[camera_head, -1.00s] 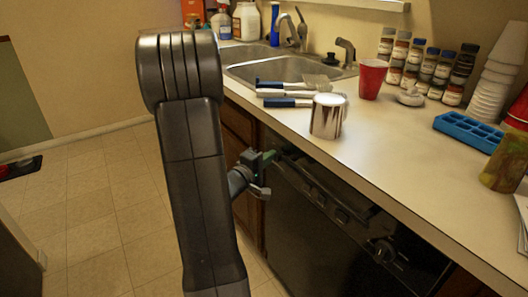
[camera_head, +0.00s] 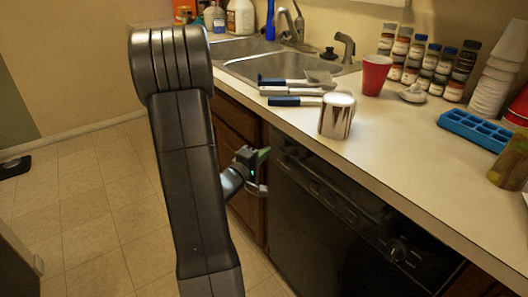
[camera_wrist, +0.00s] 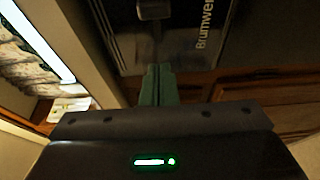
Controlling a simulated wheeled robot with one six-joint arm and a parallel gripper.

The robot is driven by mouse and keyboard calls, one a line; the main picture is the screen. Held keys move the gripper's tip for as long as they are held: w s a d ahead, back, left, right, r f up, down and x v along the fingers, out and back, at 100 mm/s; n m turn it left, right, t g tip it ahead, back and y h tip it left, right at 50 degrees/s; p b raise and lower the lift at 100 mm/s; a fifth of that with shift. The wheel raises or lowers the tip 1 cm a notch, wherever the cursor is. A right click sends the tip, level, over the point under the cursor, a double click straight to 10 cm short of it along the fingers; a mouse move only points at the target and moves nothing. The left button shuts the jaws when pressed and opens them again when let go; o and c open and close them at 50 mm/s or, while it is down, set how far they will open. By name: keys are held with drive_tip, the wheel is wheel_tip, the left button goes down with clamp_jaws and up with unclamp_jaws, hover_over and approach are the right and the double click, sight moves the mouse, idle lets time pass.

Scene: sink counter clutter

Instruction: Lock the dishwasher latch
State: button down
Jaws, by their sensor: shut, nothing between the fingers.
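The dishwasher (camera_head: 330,225) is a black front set under the counter, and its door looks closed. A control strip with a knob (camera_head: 398,251) runs along its top. In the wrist view, a dark panel with the lettering "Brumwel" (camera_wrist: 203,28) lies ahead. A dark, blunt piece (camera_wrist: 154,9) stands out from it at the top edge. It may be the latch, but I cannot tell its position. My gripper (camera_head: 265,156) is at the dishwasher's upper left corner, beside the wooden cabinet. Its green fingers (camera_wrist: 159,84) are shut and empty, apart from the dark piece.
The counter (camera_head: 400,150) above holds a shiny metal can (camera_head: 338,116) near its front edge, several brushes, a red cup (camera_head: 374,75), a blue ice tray (camera_head: 472,130) and spice jars. The sink (camera_head: 290,68) is behind. The tiled floor (camera_head: 80,215) at left is mostly clear.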

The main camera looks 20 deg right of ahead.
drive_tip(key=p+v, duration=0.1)
drive_tip(key=v, duration=0.7)
drive_tip(key=shift+s+r, duration=0.15)
drive_tip(key=shift+s, duration=0.25)
